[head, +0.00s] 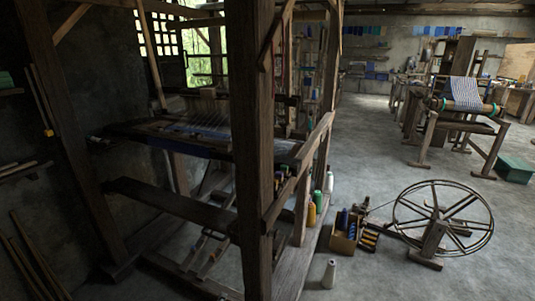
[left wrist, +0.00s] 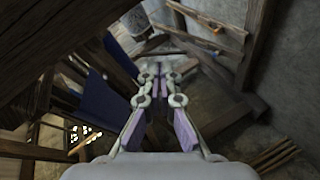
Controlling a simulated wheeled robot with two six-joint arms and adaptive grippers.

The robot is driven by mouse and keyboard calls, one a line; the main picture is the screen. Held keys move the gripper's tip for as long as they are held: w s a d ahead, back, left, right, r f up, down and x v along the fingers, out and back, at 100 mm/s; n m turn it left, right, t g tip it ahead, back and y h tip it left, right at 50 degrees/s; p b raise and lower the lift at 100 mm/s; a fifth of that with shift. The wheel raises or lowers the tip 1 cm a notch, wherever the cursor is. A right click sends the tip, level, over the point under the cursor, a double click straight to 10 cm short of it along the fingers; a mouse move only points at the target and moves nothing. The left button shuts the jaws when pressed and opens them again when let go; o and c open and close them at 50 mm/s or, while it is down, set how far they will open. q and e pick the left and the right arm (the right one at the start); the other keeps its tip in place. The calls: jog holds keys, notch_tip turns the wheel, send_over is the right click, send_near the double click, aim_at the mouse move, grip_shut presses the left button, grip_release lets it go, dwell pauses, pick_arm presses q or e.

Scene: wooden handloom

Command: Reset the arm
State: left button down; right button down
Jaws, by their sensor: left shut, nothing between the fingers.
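My left gripper (left wrist: 154,78) shows in the left wrist view. Its two fingers lie close together at the tips, shut with nothing between them. Dark loom beams (left wrist: 75,60) and dark blue cloth (left wrist: 103,98) are to the left of the fingers in that view. I cannot make out either gripper clearly in the head view. The wooden handloom (head: 252,150) fills the left half of the head view, with its threads and cloth (head: 190,135) behind a thick front post. My right gripper is not in view.
A spoked spinning wheel (head: 443,220) stands on the floor at right, beside a box of spools (head: 343,238) and a white cone (head: 329,274). Another loom (head: 463,95) and a green box (head: 514,168) are farther back. Open grey floor (head: 375,155) lies between.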

pick_arm(q)
jog(key=s+a+f+m+g+y, duration=0.1)
jog(key=s+a+f+m+g, duration=0.25)
jog(key=s+f, duration=0.75)
jog(key=s+a+f+m+g, duration=0.2)
jog(key=s+f+m+g, duration=0.15)
jog(key=s+f, duration=0.75)
jog(key=s+a+f+m+g, duration=0.2)
jog(key=s+f+m+g, duration=0.1)
jog(key=s, duration=1)
jog(key=s+a+f+m+g, duration=0.2)
jog(key=s+a+f+g, duration=0.1)
jog(key=s, duration=0.9)
notch_tip(320, 180, up, 12)
jog(key=s+p, duration=0.1)
jog(key=p, duration=1.1)
jog(key=shift+s+r+y+p, duration=0.2)
jog(key=shift+s+y+p, duration=0.1)
jog(key=shift+s+p, duration=0.1)
jog(key=shift+f, duration=0.1)
jog(key=shift+s, duration=0.1)
